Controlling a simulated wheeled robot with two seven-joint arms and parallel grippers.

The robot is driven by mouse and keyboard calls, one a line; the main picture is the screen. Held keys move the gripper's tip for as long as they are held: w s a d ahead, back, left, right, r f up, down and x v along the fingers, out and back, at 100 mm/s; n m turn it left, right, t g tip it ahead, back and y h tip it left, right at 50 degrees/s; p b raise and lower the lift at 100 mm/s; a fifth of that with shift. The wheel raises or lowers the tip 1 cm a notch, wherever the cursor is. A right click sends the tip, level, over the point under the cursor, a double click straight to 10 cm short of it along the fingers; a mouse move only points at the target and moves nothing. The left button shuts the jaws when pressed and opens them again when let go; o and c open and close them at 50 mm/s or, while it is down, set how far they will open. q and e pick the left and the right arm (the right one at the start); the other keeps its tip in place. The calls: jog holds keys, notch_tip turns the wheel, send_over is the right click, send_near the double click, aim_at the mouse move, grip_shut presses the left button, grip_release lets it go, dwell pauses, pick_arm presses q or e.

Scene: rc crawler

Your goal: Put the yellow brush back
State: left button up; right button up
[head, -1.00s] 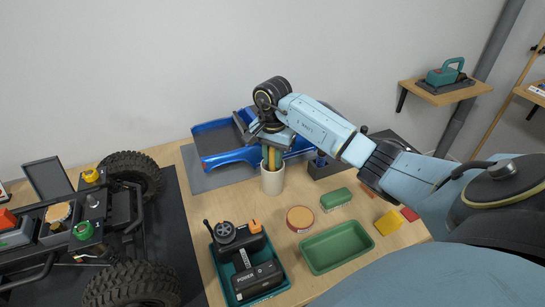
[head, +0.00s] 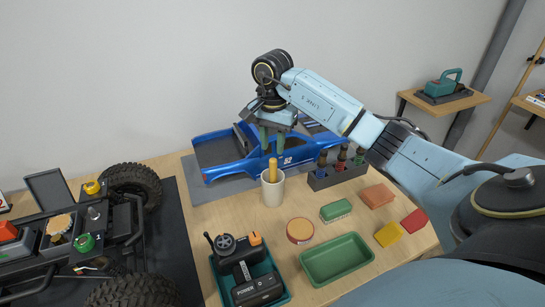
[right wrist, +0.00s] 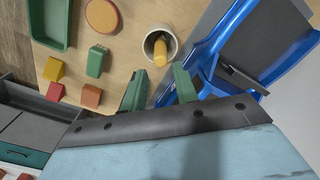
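The yellow brush (head: 273,170) stands in a cream cup (head: 272,192) on the table, its yellow handle sticking up above the rim. The rest of the brush is hidden inside the cup. In the right wrist view the brush (right wrist: 160,52) is inside the round cup (right wrist: 148,42). My right gripper (head: 272,148) is above the cup, apart from the brush, with its two green fingers spread and nothing between them. The fingers also show spread in the right wrist view (right wrist: 160,76). My left gripper is not in view.
A blue truck body (head: 225,157) lies behind the cup. A dark holder with several tools (head: 336,176) stands to its right. A teal tray with a controller (head: 284,293), a round tin (head: 300,230), a green tray (head: 363,272) and small blocks are in front. The crawler chassis (head: 120,230) is at left.

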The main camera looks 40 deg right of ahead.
jog(key=shift+r, duration=1.4)
dwell(0.4)
